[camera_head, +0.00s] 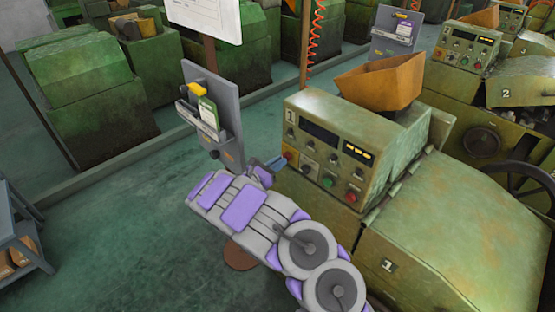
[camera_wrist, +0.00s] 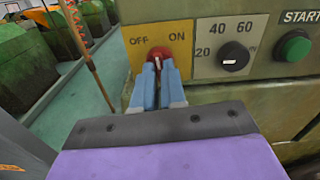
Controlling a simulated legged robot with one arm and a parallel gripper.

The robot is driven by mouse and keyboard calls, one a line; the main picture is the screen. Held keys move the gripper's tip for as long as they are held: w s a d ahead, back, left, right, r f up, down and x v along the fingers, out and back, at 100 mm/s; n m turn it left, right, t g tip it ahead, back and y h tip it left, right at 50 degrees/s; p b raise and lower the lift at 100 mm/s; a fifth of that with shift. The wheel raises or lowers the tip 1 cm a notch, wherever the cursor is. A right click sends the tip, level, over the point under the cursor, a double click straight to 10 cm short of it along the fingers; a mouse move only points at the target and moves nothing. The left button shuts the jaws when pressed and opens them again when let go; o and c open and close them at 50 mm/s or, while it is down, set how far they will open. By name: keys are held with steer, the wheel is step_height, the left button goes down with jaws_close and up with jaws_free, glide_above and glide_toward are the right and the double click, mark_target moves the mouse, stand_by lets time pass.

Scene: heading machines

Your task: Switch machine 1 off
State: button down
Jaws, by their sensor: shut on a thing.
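Machine 1 (camera_head: 430,250) is the green machine at the right in the head view, with a "1" on its panel and cover. In the wrist view, a red switch knob (camera_wrist: 158,53) sits on a yellow plate (camera_wrist: 140,37) marked OFF at left and ON at right. My gripper (camera_wrist: 160,72) has its blue fingers shut on this knob from below. The fingers partly hide the knob, so its exact setting is hard to tell. In the head view my gripper (camera_head: 277,163) reaches the left end of the panel.
Right of the switch are a black dial (camera_wrist: 234,56) and a green START button (camera_wrist: 294,46). A red button (camera_head: 350,197) is farther right. A grey stand (camera_head: 218,110) with a card is close to my arm. Machine 2 (camera_head: 510,90) stands behind. Green floor is open at left.

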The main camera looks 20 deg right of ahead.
steer(key=shift+w+a+r+n+p, duration=0.1)
steer(key=shift+n+p, duration=0.65)
steer(key=shift+n, duration=1.2)
steer(key=shift+w+a+r+n+p, duration=0.1)
steer(key=shift+n+p, duration=0.6)
steer(key=shift+n, duration=1.25)
steer(key=c, duration=1.2)
jaws_free()
steer(key=shift+f, duration=0.15)
steer(key=shift+d, duration=0.1)
steer(key=p+v, duration=0.1)
steer(key=v, duration=1.6)
steer(key=shift+a, duration=0.25)
